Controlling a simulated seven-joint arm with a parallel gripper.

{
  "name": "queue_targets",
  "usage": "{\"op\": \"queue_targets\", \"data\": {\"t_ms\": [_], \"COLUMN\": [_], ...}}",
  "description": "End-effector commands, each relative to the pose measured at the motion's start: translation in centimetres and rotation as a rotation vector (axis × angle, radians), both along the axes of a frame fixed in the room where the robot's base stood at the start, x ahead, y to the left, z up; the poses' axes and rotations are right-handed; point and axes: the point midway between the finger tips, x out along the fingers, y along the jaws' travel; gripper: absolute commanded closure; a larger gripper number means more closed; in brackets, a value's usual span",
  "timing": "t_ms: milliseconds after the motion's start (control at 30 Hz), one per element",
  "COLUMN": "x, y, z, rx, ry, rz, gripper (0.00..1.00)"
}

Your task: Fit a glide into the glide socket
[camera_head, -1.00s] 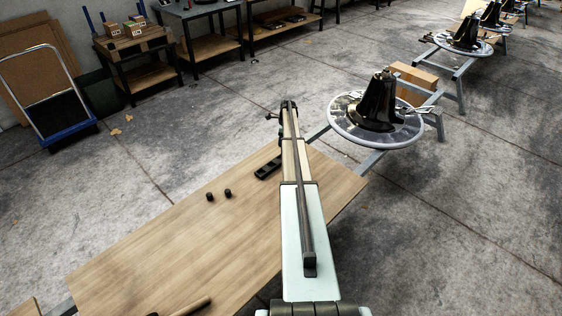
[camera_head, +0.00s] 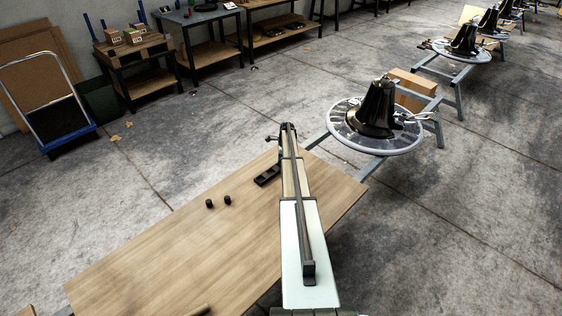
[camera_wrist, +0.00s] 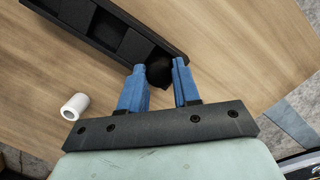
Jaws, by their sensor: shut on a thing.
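In the wrist view my gripper (camera_wrist: 160,78) has its blue fingers closed around a small, dark round piece that looks like a glide (camera_wrist: 158,72). The piece is next to the end of a black tray with recesses (camera_wrist: 122,40); I cannot tell whether it touches the tray or sits in it. The tray lies on the wooden table and also shows in the head view (camera_head: 268,175), left of my arm. My fingers are hidden behind the arm there. I cannot make out the glide socket.
A round plate (camera_head: 345,133) with a black bell-shaped base (camera_head: 378,108) stands on a metal frame beyond the wooden table (camera_head: 170,255). A wooden-handled item is cut off at the bottom edge. The table's left part is mostly clear.

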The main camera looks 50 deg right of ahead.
Motion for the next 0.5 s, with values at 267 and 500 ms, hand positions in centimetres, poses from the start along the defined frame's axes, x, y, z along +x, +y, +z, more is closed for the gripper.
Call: {"op": "queue_targets", "data": {"t_ms": [267,500], "x": [0.0,0.0], "y": [0.01,0.0], "z": [-0.83,-1.23], "rx": [0.0,0.0], "ry": [0.0,0.0], "rz": [0.0,0.0], "gripper": [0.97,0.97]}}
